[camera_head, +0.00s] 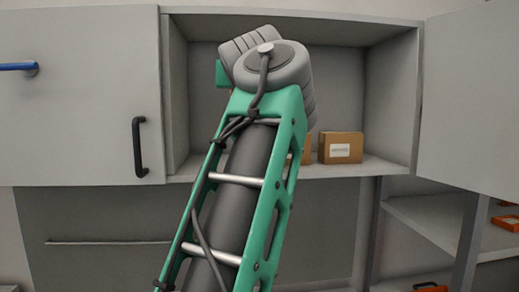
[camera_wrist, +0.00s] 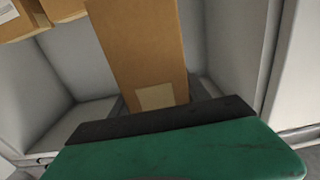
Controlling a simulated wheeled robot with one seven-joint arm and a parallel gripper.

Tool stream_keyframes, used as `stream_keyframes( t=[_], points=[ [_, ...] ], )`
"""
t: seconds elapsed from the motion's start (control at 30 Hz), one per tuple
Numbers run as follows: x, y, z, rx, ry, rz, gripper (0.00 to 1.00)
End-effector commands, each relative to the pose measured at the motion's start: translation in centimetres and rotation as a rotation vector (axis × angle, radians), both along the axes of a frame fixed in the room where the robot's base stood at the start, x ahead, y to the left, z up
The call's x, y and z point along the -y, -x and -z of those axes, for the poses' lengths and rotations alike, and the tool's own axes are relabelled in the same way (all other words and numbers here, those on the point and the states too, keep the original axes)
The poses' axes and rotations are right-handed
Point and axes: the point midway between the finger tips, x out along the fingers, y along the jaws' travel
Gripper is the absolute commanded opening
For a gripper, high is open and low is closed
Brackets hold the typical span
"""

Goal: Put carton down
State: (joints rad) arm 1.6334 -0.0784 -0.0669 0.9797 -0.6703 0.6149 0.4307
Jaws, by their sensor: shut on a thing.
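In the wrist view a brown carton (camera_wrist: 138,45) with a pale square label stands against the dark pad of my gripper (camera_wrist: 160,118). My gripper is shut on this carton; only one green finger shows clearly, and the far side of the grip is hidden. In the head view my green arm covers the gripper and most of the held carton. A sliver of brown carton (camera_head: 306,150) shows just right of the arm, and I cannot tell whether it is the held one.
An open grey cabinet (camera_head: 390,165) surrounds the arm, with its door (camera_head: 470,95) swung out at right. A labelled brown carton (camera_head: 340,150) sits on its shelf. Other cartons (camera_wrist: 62,8) show at the wrist view's upper left. Shelf room right of the labelled carton looks free.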

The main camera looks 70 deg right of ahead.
Motion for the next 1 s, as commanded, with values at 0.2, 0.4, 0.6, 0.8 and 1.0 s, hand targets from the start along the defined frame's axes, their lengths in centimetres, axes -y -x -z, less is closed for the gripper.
stream_keyframes(
  t=[0.2,0.4,0.6,0.8,1.0],
  points=[
    [4.7,-4.3,2.8,0.0,-0.007,-0.009,0.0],
    [7.8,-6.7,6.8,-0.001,-0.004,-0.004,0.0],
    [9.2,-7.8,9.0,-0.001,-0.003,-0.003,0.0],
    [9.3,-7.8,11.9,-0.001,0.0,0.0,0.0],
    [9.4,-7.8,12.3,0.0,-0.001,-0.001,0.0]
  ],
)
